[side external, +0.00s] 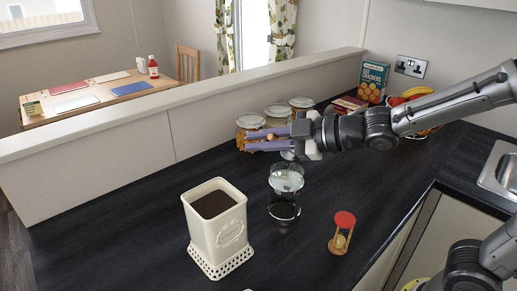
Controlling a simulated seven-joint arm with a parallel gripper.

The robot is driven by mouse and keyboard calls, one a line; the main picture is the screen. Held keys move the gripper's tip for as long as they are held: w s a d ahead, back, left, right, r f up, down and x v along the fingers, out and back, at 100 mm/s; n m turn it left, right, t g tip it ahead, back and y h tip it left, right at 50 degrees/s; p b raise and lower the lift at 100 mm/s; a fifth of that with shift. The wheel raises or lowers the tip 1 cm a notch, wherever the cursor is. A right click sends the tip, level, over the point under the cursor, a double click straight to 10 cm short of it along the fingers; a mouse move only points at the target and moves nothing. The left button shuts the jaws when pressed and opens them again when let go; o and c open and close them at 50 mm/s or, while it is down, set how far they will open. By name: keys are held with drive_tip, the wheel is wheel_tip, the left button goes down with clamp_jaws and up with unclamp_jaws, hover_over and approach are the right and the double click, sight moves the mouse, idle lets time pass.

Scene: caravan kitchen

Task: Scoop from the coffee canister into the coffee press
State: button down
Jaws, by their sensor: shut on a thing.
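The coffee canister (217,234) is a cream, square container with a pierced base, standing open on the dark counter with brown coffee near its rim. The coffee press (284,198) is a clear glass cylinder to its right, upright, with something dark low inside. My gripper (250,141) comes in from the right with purple fingers pointing left, above and behind the press. Its fingers are shut on a small wooden-coloured piece (271,137), which looks like the scoop's handle. The scoop's bowl cannot be made out, so its load cannot be told.
Several lidded jars (250,124) stand along the low wall behind my gripper. A crackers box (373,79) and a fruit basket (418,94) are at the back right. The front-left counter is clear.

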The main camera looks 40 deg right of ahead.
drive_tip(key=shift+d+r+m+t+y, duration=1)
drive_tip(key=shift+d+r+m+y, duration=0.9)
drive_tip(key=shift+d+r+m, duration=1.55)
drive_tip(key=w+a+r+n+g+y, duration=0.3)
drive_tip(key=a+y, duration=0.1)
drive_tip(key=a, duration=0.5)
drive_tip(key=s+a+f+n+g+y, duration=0.1)
drive_tip(key=a+f+n+g+y, duration=0.2)
drive_tip(key=a, duration=0.9)
wheel_tip(320, 180, down, 9)
drive_tip(key=shift+s+d+f+g+h, duration=0.15)
drive_tip(key=shift+d+f+g+h, duration=0.05)
drive_tip(key=shift+g+h, duration=0.2)
drive_tip(key=shift+m, duration=0.25)
wheel_tip(320, 180, up, 10)
drive_tip(key=shift+f, duration=0.25)
